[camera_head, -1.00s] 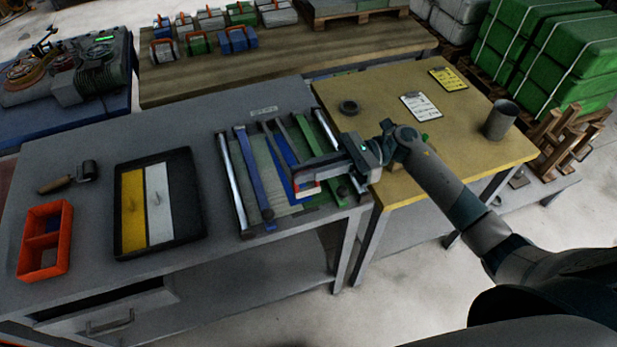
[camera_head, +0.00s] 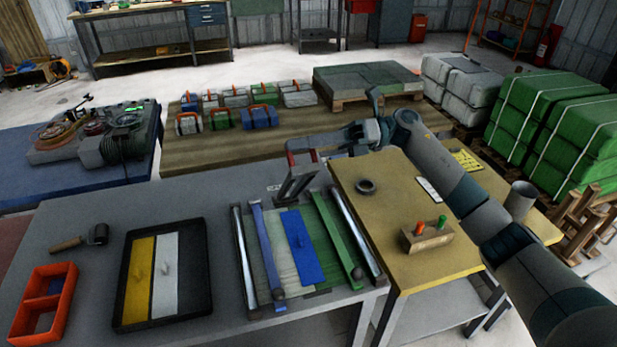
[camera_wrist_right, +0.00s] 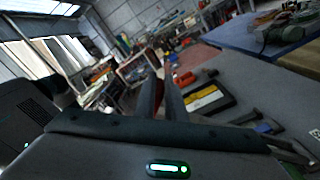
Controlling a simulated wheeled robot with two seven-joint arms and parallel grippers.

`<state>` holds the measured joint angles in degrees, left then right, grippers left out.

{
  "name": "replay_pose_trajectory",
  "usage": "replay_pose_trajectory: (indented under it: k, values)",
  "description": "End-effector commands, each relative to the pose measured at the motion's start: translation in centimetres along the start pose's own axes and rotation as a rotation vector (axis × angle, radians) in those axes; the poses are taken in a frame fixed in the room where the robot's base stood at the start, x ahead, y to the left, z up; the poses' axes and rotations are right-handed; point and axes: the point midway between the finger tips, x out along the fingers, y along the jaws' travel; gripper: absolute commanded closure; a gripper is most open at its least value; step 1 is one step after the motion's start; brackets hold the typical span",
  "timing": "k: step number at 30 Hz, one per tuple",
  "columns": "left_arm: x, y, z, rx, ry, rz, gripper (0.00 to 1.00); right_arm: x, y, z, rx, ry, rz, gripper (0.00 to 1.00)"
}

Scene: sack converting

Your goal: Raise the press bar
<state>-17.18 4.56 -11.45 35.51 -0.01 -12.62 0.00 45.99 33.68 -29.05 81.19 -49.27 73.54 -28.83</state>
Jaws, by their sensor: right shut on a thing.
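The press frame (camera_head: 372,262) lies on the grey bench, with silver, blue and green strips running front to back and a blue panel (camera_head: 300,245) on its bed. The grey press bar (camera_head: 296,186) stands raised and tilted at the frame's back edge, clear of the bed. My right gripper (camera_head: 293,160) is shut at the bar's upper end, where a red part shows; its exact grip is partly hidden. In the right wrist view the two fingers (camera_wrist_right: 165,92) are close together with red between them. My left gripper is not in view.
A black tray (camera_head: 205,300) with yellow and white strips, a roller (camera_head: 98,235) and an orange bin (camera_head: 14,330) stand left on the bench. The yellow table (camera_head: 400,275) holds a pegged wooden block (camera_head: 427,237), a dark ring (camera_head: 366,187) and a cup (camera_head: 521,200).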

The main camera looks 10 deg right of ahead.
Motion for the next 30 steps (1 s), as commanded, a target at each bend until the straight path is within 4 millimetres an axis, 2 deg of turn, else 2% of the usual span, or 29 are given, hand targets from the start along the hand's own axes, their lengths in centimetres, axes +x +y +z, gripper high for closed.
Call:
replay_pose_trajectory:
  k: [3, 9, 23, 24, 26, 30]
  values:
    - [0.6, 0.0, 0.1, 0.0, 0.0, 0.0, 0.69, 0.0, -0.6, 1.8, 0.042, -0.004, 0.0, 1.0]
    - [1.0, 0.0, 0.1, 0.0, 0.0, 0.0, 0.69, -0.1, -1.2, 3.3, 0.088, -0.004, -0.001, 1.0]
    - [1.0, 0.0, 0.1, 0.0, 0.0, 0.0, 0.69, 0.0, -1.4, 3.7, 0.102, -0.004, 0.0, 1.0]
    - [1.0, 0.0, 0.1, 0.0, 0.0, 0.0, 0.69, -0.1, -1.4, 3.7, 0.102, -0.004, 0.0, 0.85]
    - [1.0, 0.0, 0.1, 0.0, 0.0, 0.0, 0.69, 0.0, -1.4, 3.7, 0.102, -0.004, 0.0, 0.71]
    - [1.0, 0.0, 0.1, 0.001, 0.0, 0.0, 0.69, 0.0, -1.4, 3.6, 0.102, -0.003, 0.0, 0.71]
